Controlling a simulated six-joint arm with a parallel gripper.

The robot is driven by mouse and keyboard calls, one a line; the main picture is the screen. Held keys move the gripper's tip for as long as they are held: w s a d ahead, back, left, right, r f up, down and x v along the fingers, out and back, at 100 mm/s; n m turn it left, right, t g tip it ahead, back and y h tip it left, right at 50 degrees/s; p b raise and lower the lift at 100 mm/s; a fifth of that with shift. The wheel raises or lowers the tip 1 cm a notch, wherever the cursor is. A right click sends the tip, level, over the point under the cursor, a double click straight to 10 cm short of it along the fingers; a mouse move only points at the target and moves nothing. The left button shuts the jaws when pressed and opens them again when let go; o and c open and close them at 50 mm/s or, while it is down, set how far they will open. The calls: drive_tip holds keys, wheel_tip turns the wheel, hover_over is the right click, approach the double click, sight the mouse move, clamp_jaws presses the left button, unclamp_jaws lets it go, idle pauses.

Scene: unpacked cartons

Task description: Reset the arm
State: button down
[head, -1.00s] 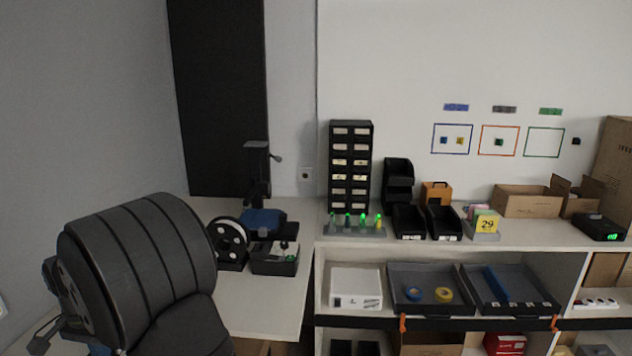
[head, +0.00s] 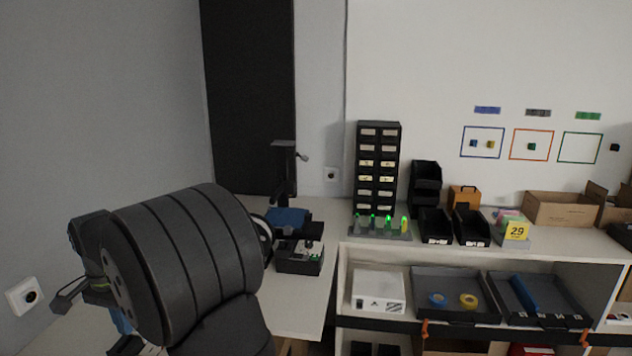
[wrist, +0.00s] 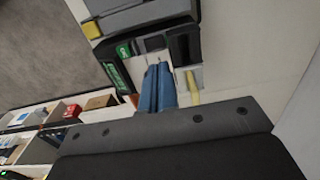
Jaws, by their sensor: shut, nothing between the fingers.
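My gripper (wrist: 159,68) shows in the wrist view as two blue fingers side by side, shut, with nothing between them. They reach out past the wide dark body of my wrist, which fills the bottom of that view. In the head view the thick ribbed dark links of my arm fill the lower left, and my fingers cannot be made out there. Ahead of the fingers in the wrist view is a dark object with green and yellow parts (wrist: 118,60), apparently on a pale surface; I cannot tell the gap.
A side table holds a black stand (head: 284,185) and a black box (head: 300,259), close to my arm. The bench to the right carries a drawer cabinet (head: 378,165), black bins (head: 435,226) and a carton (head: 561,208). Trays (head: 452,293) sit below. A wall socket (head: 24,297) is at left.

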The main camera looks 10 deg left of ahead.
drive_tip(key=d+r+y, duration=0.1)
drive_tip(key=d+r, duration=0.3)
drive_tip(key=r, duration=0.5)
drive_tip(key=shift+a+f, duration=0.2)
drive_tip(key=shift+f, duration=0.75)
drive_tip(key=shift+a+f, duration=0.2)
drive_tip(key=shift+f, duration=0.7)
drive_tip(key=shift+a+f, duration=0.2)
drive_tip(key=shift+f, duration=0.75)
